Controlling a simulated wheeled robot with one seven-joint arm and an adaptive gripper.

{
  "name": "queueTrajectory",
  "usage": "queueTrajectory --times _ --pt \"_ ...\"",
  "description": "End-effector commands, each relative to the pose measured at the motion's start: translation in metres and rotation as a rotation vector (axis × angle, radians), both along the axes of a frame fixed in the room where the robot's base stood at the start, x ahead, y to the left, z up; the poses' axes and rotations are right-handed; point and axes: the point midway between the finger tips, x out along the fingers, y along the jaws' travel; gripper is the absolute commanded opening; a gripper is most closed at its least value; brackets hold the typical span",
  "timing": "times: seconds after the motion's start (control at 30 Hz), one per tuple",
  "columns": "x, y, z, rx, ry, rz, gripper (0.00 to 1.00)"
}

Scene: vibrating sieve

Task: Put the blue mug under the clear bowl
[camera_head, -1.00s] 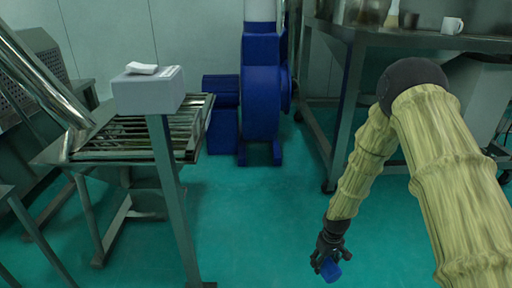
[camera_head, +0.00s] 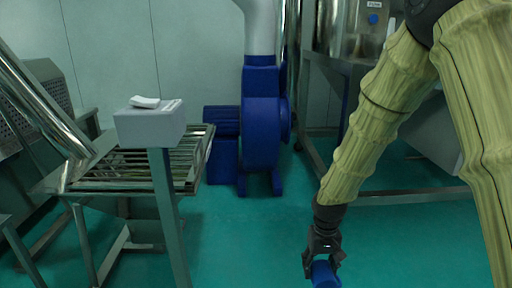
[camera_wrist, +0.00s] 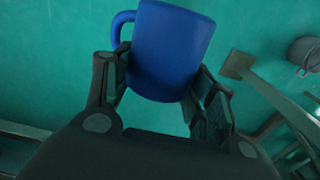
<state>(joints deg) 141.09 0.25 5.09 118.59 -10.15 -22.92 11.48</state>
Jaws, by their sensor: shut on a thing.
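The blue mug (camera_head: 325,274) is held in my gripper (camera_head: 322,262), low in the head view above the green floor. In the wrist view the mug (camera_wrist: 168,50) sits between the two fingers of my gripper (camera_wrist: 160,88), with its handle on the left side. The fingers are shut on its body. No clear bowl can be made out for certain in these frames.
A grey box (camera_head: 150,125) with a white item on it stands on a post beside the slatted metal sieve (camera_head: 120,170) at left. A blue machine (camera_head: 262,130) stands at the back. Green floor (camera_head: 235,225) between is clear.

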Motion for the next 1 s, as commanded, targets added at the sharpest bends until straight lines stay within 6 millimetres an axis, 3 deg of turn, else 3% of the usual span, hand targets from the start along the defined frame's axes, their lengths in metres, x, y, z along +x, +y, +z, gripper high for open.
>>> queueTrajectory --times 0.17,1.0 --pt "-0.01 0.004 0.02 -0.007 0.0 -0.031 0.24" --pt "-0.014 0.002 0.093 -0.015 0.0 -0.031 0.24"
